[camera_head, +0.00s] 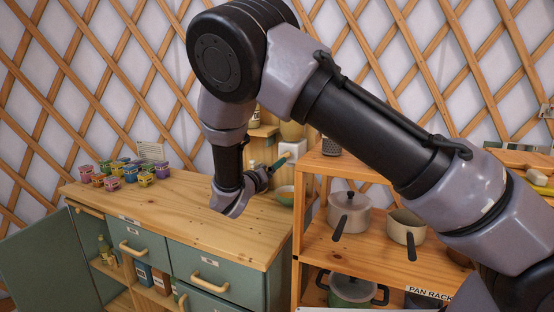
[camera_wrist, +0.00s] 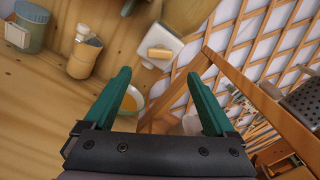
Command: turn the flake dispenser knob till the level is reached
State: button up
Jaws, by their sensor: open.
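The flake dispenser is a white block (camera_head: 293,148) with a tan top part, standing at the back right of the wooden counter. It also shows in the wrist view (camera_wrist: 166,36), with a yellowish knob-like bar (camera_wrist: 160,53) on its face. A bowl (camera_head: 285,194) stands below it, and its orange-tan inside shows in the wrist view (camera_wrist: 131,100). My gripper (camera_wrist: 159,74) is open with green fingers and nothing between them. The dispenser lies beyond the fingertips, apart from them. In the head view my gripper (camera_head: 280,163) is in front of the dispenser. The flake level cannot be made out.
A wooden shelf with pots (camera_head: 349,213) stands right of the counter, and its post (camera_wrist: 205,58) is close to the right finger. A bottle (camera_wrist: 84,52) and a jar (camera_wrist: 30,27) stand left of the dispenser. Several colourful tubs (camera_head: 130,173) sit at the counter's left.

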jog(key=x, duration=1)
jog(key=shift+w, duration=0.15)
jog(key=shift+d, duration=0.1)
jog(key=c, duration=1.4)
jog(key=shift+m, duration=2.9)
jog(key=shift+f, duration=0.1)
jog(key=o, duration=1.4)
